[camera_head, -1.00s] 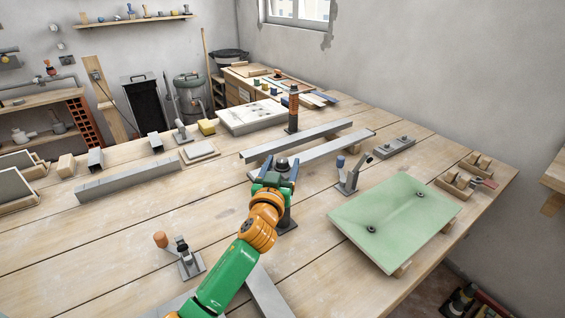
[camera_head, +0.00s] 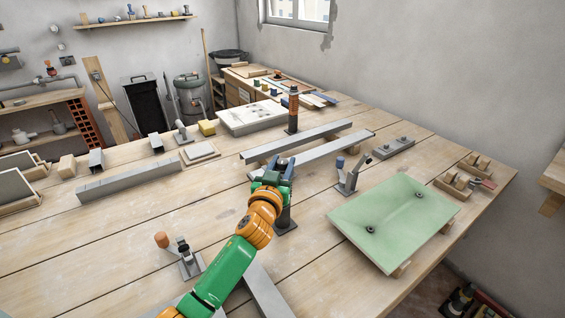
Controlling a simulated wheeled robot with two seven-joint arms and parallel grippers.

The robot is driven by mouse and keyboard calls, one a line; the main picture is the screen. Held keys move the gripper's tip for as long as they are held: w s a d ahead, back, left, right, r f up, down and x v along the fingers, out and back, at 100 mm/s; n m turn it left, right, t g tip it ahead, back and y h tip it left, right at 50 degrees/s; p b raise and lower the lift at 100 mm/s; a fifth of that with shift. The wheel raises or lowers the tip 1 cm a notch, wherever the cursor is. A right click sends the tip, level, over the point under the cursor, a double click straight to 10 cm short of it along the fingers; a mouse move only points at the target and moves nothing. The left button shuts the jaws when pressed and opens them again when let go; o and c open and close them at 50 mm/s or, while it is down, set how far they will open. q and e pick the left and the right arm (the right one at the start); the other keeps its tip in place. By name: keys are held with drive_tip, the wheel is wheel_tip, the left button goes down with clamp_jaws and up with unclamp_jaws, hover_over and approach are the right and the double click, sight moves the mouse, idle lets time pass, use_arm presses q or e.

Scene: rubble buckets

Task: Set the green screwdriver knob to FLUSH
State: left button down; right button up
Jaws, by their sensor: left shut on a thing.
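My left gripper (camera_head: 279,166) reaches over the bench in the middle. Its blue-grey fingers are shut on the dark top of a short black post (camera_head: 286,216). The post stands upright on a flat square base, and the gripper and wrist hide most of it. I cannot make out a green screwdriver knob or a FLUSH mark; green at the wrist belongs to my arm. A second dark post (camera_head: 293,112) with an orange band stands farther back, apart from the gripper. My right gripper is not in view.
Grey metal bars (camera_head: 318,155) lie behind the gripper. A toggle clamp (camera_head: 347,178) and a pale green panel (camera_head: 395,220) are on the right. An orange-handled clamp (camera_head: 187,262) stands at front left.

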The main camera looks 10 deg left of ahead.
use_arm(q)
drive_tip(key=m+h+p, duration=0.2)
drive_tip(key=h+p, duration=0.1)
drive_tip(key=h, duration=0.1)
drive_tip(key=shift+a+r+m+g, duration=0.2)
drive_tip(key=shift+r+m+g, duration=0.1)
drive_tip(key=shift+m, duration=0.1)
drive_tip(key=shift+f+m+h+p, duration=0.1)
drive_tip(key=shift+m+h+p, duration=0.35)
drive_tip(key=shift+h, duration=0.35)
drive_tip(key=shift+f+m+g+h, duration=0.2)
drive_tip(key=shift+m+g+h, duration=0.3)
drive_tip(key=shift+h, duration=0.1)
drive_tip(key=shift+f+m+g+h+b, duration=0.15)
drive_tip(key=shift+m+g+h+b, duration=0.2)
drive_tip(key=shift+h+b, duration=0.2)
drive_tip(key=m+g+h+b, duration=0.1)
drive_tip(key=h+b, duration=0.1)
drive_tip(key=b, duration=0.2)
drive_tip(key=m+g+h+b, duration=0.2)
drive_tip(key=b, duration=0.2)
drive_tip(key=shift+d+f+h, duration=0.1)
drive_tip(key=shift+f+h, duration=0.1)
drive_tip(key=shift+h, duration=0.05)
drive_tip(key=shift+s+r+m+g+h+b, duration=0.1)
drive_tip(key=shift+r+m+g+h+b, duration=0.3)
drive_tip(key=shift+b, duration=0.6)
drive_tip(key=shift+f, duration=0.1)
